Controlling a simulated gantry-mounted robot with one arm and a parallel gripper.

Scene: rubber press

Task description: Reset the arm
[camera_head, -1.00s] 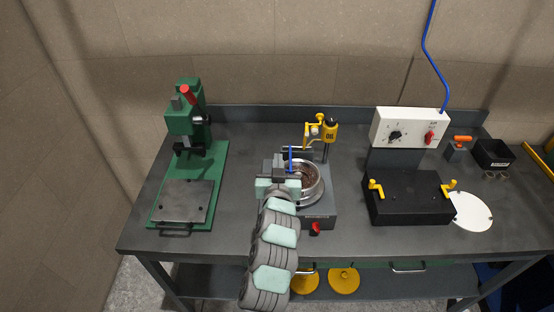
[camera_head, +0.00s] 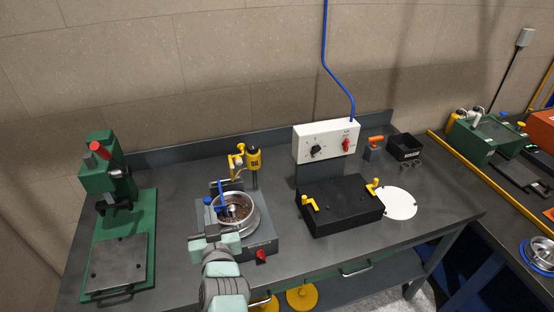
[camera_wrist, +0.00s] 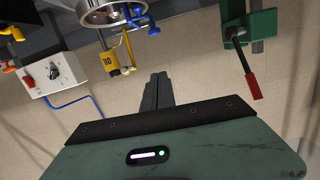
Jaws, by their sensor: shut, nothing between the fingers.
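My gripper (camera_head: 206,241) is at the front left of the metal bowl (camera_head: 258,222) in the head view, with my arm reaching up from the bottom edge. In the wrist view my gripper (camera_wrist: 157,88) shows its dark fingers together, with nothing between them. The bowl sits on a grey base with a red knob (camera_head: 261,255) and holds dark grainy contents. A blue-handled tool (camera_head: 221,189) stands in the bowl. The wrist view shows the bowl (camera_wrist: 112,14) at the top, upside down.
A green press (camera_head: 108,175) stands at the left. A yellow oil dispenser (camera_head: 252,159) is behind the bowl. A white control box (camera_head: 326,140) and black heated block (camera_head: 342,207) are to the right, beside a white disc (camera_head: 398,203). A second bench with a green machine (camera_head: 484,138) is far right.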

